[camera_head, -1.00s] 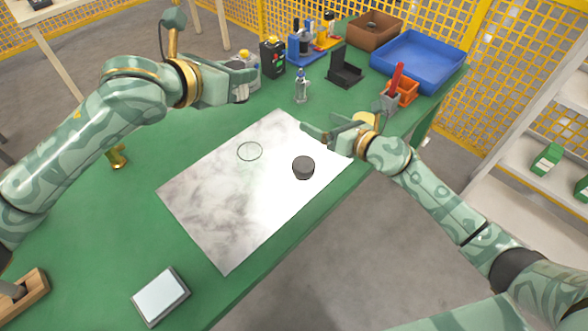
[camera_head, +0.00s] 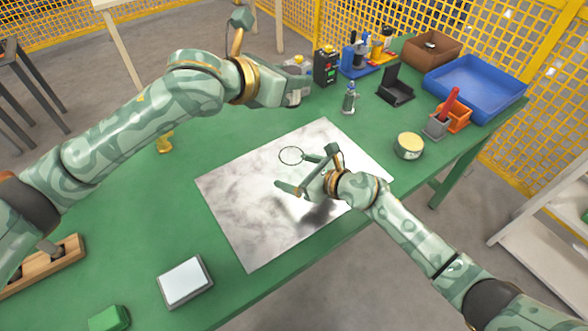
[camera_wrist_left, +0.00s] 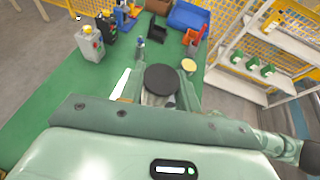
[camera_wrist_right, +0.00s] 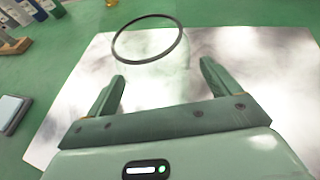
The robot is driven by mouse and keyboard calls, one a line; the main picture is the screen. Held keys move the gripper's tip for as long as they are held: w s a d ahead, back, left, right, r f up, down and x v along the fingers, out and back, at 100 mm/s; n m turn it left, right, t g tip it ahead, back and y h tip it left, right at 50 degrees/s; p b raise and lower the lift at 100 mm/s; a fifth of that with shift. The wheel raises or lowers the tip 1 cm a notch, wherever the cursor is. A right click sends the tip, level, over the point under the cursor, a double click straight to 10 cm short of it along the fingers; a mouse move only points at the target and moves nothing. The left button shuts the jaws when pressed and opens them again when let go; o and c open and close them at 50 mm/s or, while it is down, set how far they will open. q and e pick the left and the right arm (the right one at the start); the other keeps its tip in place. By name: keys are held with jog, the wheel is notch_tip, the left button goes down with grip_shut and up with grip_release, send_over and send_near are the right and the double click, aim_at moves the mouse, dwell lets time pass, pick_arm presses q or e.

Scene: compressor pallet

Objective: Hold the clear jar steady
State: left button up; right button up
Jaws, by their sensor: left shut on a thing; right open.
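The clear jar stands on the pale sheet (camera_head: 250,215); its dark ring rim (camera_head: 291,147) shows best, and its see-through body is faint. In the right wrist view the jar (camera_wrist_right: 147,20) is just ahead of my right gripper (camera_wrist_right: 162,73), whose fingers are open and spread toward either side of its body. In the head view my right gripper (camera_head: 303,172) is low over the sheet beside the jar. My left gripper (camera_head: 296,96) is raised behind the jar and shut on a black-topped thing (camera_wrist_left: 160,79), whose body is mostly hidden.
A round tin (camera_head: 408,146) stands right of the sheet. A small bottle (camera_head: 349,99), a black stand (camera_head: 395,88) and a blue tray (camera_head: 475,85) are farther back. A grey-framed pad (camera_head: 185,282) lies in front. The green table's left middle is mostly clear.

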jog(key=shift+x, duration=0.8)
jog(key=c, duration=1.1)
pick_arm(q)
notch_tip(320, 180, down, 13)
pick_arm(e)
jog(key=shift+c, duration=0.2)
pick_arm(q)
jog(key=o, duration=1)
jog(key=shift+o, duration=0.2)
